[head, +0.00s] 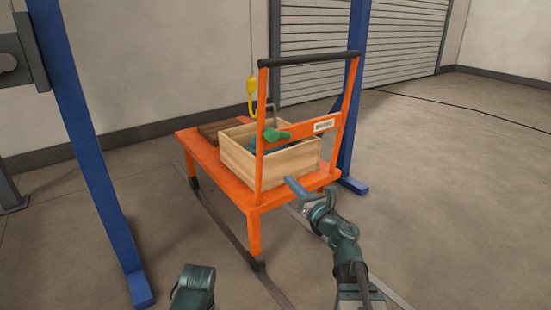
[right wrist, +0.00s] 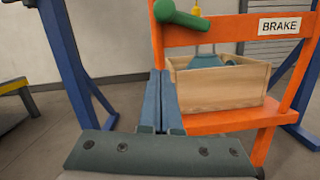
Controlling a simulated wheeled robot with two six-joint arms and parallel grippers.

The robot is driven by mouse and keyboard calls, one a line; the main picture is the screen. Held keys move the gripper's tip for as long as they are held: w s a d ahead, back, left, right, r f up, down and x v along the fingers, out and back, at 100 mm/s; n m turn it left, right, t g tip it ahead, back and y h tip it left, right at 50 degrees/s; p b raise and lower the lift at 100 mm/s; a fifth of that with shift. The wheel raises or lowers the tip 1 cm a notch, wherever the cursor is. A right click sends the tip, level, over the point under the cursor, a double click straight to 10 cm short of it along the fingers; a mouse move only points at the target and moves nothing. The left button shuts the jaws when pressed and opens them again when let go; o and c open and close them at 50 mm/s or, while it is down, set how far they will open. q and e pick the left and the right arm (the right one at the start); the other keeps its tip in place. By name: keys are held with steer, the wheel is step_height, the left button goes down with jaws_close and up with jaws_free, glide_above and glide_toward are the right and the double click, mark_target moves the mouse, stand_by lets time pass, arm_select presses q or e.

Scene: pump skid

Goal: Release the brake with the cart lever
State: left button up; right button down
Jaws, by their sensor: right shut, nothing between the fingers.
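The orange cart (head: 262,197) stands ahead with its dark push bar (head: 310,59) on top. A green-gripped lever (head: 276,134) sits at the left end of the crossbar, beside a white BRAKE label (head: 324,126). My right gripper (head: 289,180) is shut and empty. It is in front of the cart, below the lever and apart from it; its fingers (right wrist: 160,72) show together in the right wrist view. My left gripper is out of view.
A wooden crate (head: 292,162) with something blue inside stands on the cart, next to a brown block (head: 217,129). A yellow hook (head: 252,92) hangs above. Blue posts (head: 85,130) flank the cart. Floor rails run beneath it; the floor to the right is mostly clear.

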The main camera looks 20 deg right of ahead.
steer(key=shift+w, duration=0.15)
steer(key=w+a+r+p, duration=0.2)
steer(key=w+r+p, duration=0.4)
steer(key=w, duration=0.3)
steer(key=shift+w+a, duration=0.2)
steer(key=shift+w, duration=0.1)
stand_by(0.6)
steer(key=shift+r+m+p, duration=0.25)
steer(key=shift+m+p, duration=0.05)
steer(key=shift+m, duration=0.2)
